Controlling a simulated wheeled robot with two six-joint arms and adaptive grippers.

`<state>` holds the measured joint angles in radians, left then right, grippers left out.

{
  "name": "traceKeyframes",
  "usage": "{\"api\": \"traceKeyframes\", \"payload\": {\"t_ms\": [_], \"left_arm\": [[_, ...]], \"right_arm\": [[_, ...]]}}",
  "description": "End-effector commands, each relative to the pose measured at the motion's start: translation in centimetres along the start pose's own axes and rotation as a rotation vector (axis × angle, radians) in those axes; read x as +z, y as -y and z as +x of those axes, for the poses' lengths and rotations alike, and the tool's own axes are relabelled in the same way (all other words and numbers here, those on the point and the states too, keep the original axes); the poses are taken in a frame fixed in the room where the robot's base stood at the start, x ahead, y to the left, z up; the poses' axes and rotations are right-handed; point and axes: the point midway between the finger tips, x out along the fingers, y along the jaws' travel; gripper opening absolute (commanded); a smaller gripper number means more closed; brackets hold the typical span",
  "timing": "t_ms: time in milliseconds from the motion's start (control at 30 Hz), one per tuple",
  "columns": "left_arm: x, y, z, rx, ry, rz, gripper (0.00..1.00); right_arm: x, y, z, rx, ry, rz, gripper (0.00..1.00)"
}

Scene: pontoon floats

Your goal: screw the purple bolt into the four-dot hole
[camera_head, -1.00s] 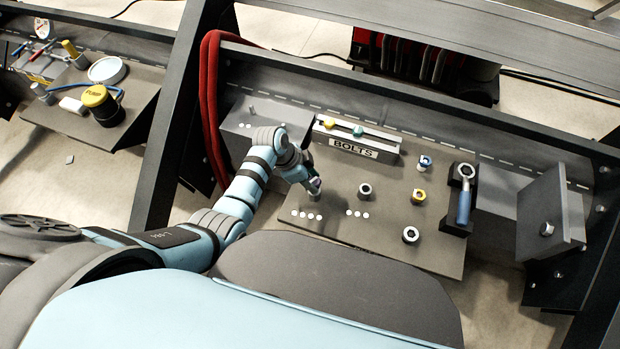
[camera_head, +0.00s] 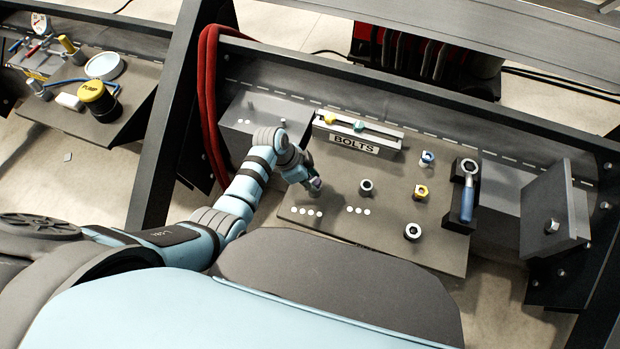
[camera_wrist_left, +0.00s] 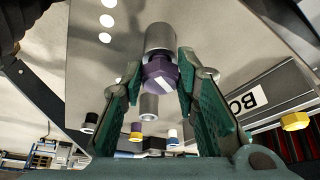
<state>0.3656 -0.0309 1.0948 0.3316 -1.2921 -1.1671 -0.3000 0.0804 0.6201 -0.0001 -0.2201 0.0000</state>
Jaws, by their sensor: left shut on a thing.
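The purple bolt (camera_wrist_left: 160,74) has a hexagonal head and sits between the green finger pads of my left gripper (camera_wrist_left: 158,82). The gripper is shut on it. The bolt lines up with a grey metal collar (camera_wrist_left: 160,38) in the left wrist view. How deep the bolt sits in it is hidden by the head. In the head view my left gripper (camera_head: 315,185) is low over the panel, just behind the row of four white dots (camera_head: 306,211), and covers the collar of that hole. My right gripper is not in view.
A rack labelled BOLTS (camera_head: 356,144) holds yellow and teal bolts. A blue-handled wrench (camera_head: 467,197) lies at the right.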

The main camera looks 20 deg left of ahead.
Motion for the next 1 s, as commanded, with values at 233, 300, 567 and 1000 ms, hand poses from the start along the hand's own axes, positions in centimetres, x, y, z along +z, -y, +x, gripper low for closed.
{"api": "traceKeyframes", "payload": {"t_ms": [233,300,567,1000], "left_arm": [[0.3,0.0,0.7,-0.001,-0.001,0.0,0.0],[0.3,0.0,0.8,-0.001,-0.001,0.0,0.0],[0.3,0.0,0.7,0.0,0.0,0.0,0.51],[0.3,0.2,-3.9,-0.007,-0.001,0.001,0.51]], "right_arm": [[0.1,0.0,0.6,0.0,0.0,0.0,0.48],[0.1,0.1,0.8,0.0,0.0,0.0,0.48],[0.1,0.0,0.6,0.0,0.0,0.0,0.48],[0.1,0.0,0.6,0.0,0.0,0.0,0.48]]}}
